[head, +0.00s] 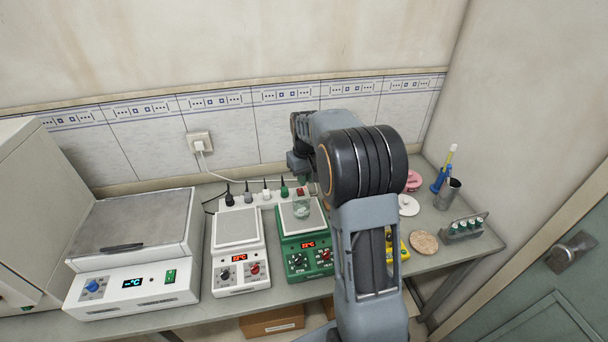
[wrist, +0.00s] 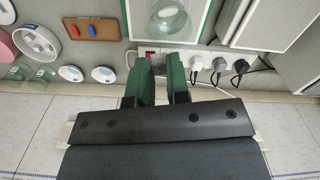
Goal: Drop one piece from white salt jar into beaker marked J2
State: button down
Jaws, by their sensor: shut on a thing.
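My gripper (wrist: 161,80) has two green fingers, shut on a small grey, rough-looking piece (wrist: 158,64) in the wrist view. A clear glass beaker (head: 302,208) stands on the green hotplate (head: 291,225); the wrist view shows it (wrist: 167,18) just beyond my fingertips. No J2 mark can be read on it. The held piece is apart from the beaker. A white round dish or lid (wrist: 37,41) and white caps (wrist: 70,73) lie to the left in the wrist view. I cannot tell which is the white salt jar; my arm hides part of the bench.
A white hotplate (head: 238,229) and a larger white heater (head: 134,246) stand left of the green one. A power strip (wrist: 206,64) with several plugs runs behind. A cork mat (head: 424,242) and vial rack (head: 463,228) are at the right, with bare bench between.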

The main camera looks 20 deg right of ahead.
jog(key=f+b, duration=0.2)
jog(key=f, duration=0.1)
jog(key=f+b, duration=0.1)
jog(key=f, duration=0.1)
jog(key=shift+d+f+b, duration=0.15)
jog(key=shift+d+b, duration=0.15)
jog(key=c, duration=1)
grip_release()
notch_tip(320, 180, up, 14)
jog(key=shift+f+b, duration=0.1)
jog(key=shift+b, duration=0.5)
